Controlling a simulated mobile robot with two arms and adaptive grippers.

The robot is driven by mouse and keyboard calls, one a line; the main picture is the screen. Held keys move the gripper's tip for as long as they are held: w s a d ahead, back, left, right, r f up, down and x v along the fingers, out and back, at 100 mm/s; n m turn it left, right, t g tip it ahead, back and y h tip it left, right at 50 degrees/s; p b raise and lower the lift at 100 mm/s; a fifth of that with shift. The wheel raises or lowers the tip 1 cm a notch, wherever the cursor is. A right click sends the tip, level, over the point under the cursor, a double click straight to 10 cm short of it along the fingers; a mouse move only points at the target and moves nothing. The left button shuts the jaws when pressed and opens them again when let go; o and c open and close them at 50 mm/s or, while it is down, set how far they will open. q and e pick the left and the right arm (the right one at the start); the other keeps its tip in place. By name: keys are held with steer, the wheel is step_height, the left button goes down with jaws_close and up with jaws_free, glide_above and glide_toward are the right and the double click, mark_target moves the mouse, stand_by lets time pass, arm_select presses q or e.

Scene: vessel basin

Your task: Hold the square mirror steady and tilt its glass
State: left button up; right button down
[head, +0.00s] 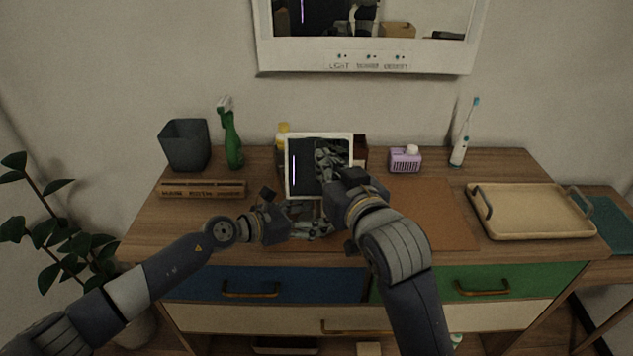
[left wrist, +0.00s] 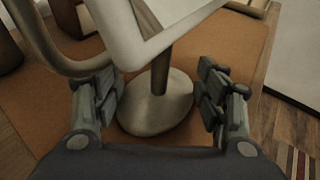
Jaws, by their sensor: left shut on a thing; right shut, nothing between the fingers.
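The square mirror (head: 303,170) stands upright on the brown mat, its white-framed glass facing me. In the left wrist view its round metal base (left wrist: 155,112), thin stem and white frame (left wrist: 135,42) show. My left gripper (head: 312,229) is low in front of the mirror. In the left wrist view its fingers (left wrist: 160,95) lie on either side of the stand, and it is shut on the stand; the exact contact is hard to see. My right gripper (head: 333,164) is shut and empty in front of the glass's right part, which it partly hides; I cannot tell if it touches.
A brown mat (head: 435,215) covers the middle of the wooden dresser top. A beige tray (head: 530,229) lies at right. A purple box (head: 405,161) and toothbrush (head: 464,137) stand behind.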

arm_select(q)
steer(key=o, duration=0.9)
steer(key=shift+s+f, duration=0.15)
steer(key=shift+f, duration=0.35)
steer(key=shift+r, duration=0.15)
steer(key=shift+r, duration=0.15)
steer(key=shift+a, duration=0.15)
steer(key=v, duration=1.1)
steer(key=shift+s+a+r, duration=0.15)
steer(key=shift+a, duration=0.1)
